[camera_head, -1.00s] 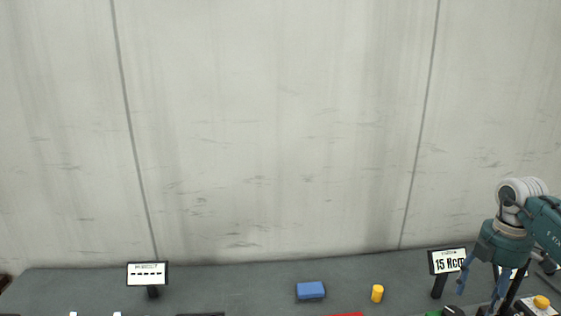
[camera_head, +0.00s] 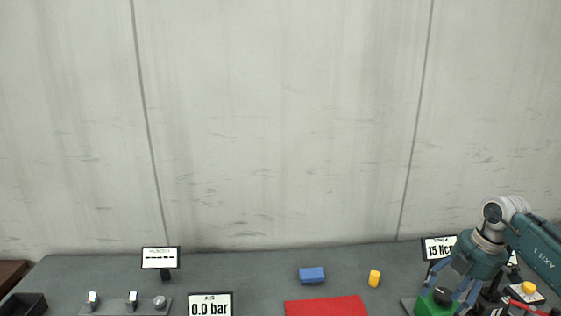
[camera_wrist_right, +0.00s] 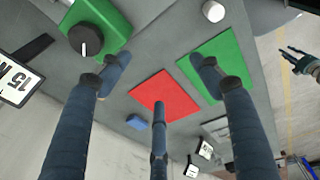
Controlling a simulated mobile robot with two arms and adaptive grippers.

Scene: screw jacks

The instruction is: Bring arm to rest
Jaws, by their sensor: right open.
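My right arm comes in from the right in the head view. Its gripper (camera_head: 450,290) has blue fingers, spread apart and empty, by a green box (camera_head: 432,306) with a black knob. In the right wrist view the open fingers (camera_wrist_right: 160,75) hold nothing. The green box (camera_wrist_right: 112,22) shows there beyond the left finger. A small teal gripper (camera_wrist_right: 300,62) at the right edge of that view looks like my left one; its jaw state is too small to tell. The left arm is not in the head view.
The grey bench holds a red mat (camera_head: 325,306), blue block (camera_head: 312,274), yellow cylinder (camera_head: 374,278), "0.0 bar" display (camera_head: 210,304), "15 Ncm" display (camera_head: 438,248) and dark tray (camera_head: 24,305). A yellow button box (camera_head: 528,292) stands right of the gripper. A concrete wall is behind.

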